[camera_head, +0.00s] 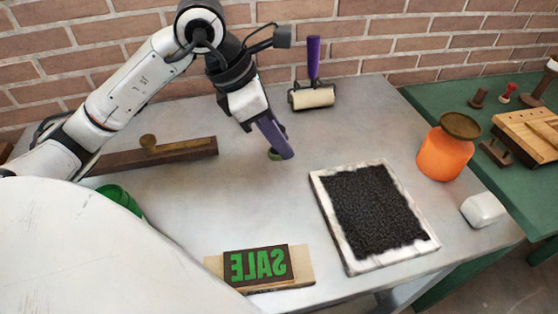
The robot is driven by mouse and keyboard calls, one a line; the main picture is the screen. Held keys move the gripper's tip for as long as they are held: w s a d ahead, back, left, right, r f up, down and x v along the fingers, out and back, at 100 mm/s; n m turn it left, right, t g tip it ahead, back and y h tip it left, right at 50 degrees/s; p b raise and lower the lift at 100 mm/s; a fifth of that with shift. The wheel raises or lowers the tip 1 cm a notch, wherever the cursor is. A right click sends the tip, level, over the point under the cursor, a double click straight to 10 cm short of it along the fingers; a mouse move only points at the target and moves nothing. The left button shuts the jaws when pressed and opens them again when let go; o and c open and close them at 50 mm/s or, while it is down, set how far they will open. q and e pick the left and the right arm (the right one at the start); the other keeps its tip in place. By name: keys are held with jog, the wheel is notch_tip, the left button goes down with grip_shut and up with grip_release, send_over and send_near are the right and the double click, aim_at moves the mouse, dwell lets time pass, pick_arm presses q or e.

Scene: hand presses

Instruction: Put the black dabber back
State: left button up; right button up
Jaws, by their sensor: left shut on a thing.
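My left gripper (276,141) reaches in from the upper left and points down over the middle of the grey table (230,210). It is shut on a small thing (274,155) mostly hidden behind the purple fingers. Only a dark greenish rounded edge shows, low over or touching the tabletop. I cannot tell whether this is the black dabber. My right gripper is not in view.
A roller (313,97) stands by the brick wall. A white-framed black slab (375,208) lies at right, near an orange jar (445,157) and a white block (483,210). The middle is clear.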

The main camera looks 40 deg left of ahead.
aim_at(279, 156)
pick_arm(q)
jog(key=shift+f, duration=2.6)
jog(key=shift+f+b, duration=0.1)
jog(key=shift+b, duration=0.2)
jog(key=o, duration=1)
jog(key=shift+r, duration=0.3)
jog(key=v, duration=1.1)
jog(key=shift+r+p, duration=0.3)
jog(key=shift+p, duration=0.1)
jog(key=shift+s+r, duration=0.1)
jog(key=shift+s, duration=0.05)
